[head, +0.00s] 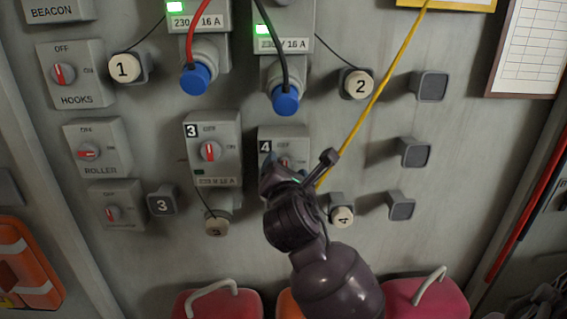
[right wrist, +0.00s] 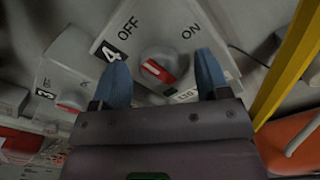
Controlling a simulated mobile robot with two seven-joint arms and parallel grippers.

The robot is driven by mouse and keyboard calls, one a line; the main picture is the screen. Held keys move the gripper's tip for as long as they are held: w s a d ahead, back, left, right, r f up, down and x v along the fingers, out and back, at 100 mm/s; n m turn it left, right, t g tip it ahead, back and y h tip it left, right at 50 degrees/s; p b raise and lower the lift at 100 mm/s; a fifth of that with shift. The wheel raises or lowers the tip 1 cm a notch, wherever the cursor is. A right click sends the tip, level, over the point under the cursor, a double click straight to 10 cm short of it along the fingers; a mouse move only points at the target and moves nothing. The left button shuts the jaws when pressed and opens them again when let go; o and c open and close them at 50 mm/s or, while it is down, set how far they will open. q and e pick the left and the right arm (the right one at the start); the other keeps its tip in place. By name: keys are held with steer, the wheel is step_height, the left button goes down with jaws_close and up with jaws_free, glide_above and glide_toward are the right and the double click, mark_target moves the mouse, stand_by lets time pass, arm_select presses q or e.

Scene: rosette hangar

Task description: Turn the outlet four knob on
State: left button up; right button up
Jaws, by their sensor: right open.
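The outlet four box (head: 265,137) is a grey panel box marked 4. Its round grey knob with a red pointer (right wrist: 158,70) shows in the right wrist view, with OFF to its upper left and ON to its upper right. The pointer lies tilted, its upper end toward the OFF side. In the head view the knob (head: 285,162) is partly hidden by my right gripper (head: 298,170). That gripper is open, its two blue fingers on either side of the knob. I cannot tell whether they touch it. My left gripper is not in view.
Outlet three (head: 210,152), with a dark lamp, stands just left. Above, a blue plug on a red cable (head: 195,80) and another on a black cable (head: 285,100) sit under lit green lamps. A yellow cord (head: 380,90) runs close to the right gripper. Grey wall hooks (head: 415,152) are at right.

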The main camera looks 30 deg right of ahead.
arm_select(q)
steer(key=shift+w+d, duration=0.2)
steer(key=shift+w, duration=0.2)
arm_select(e)
steer(key=shift+w+d, duration=0.15)
steer(key=shift+w, duration=0.1)
steer(key=c, duration=0.9)
steer(key=shift+m, duration=0.3)
steer(key=m, duration=1.7)
steer(key=shift+f, duration=0.15)
steer(key=shift+m, duration=0.3)
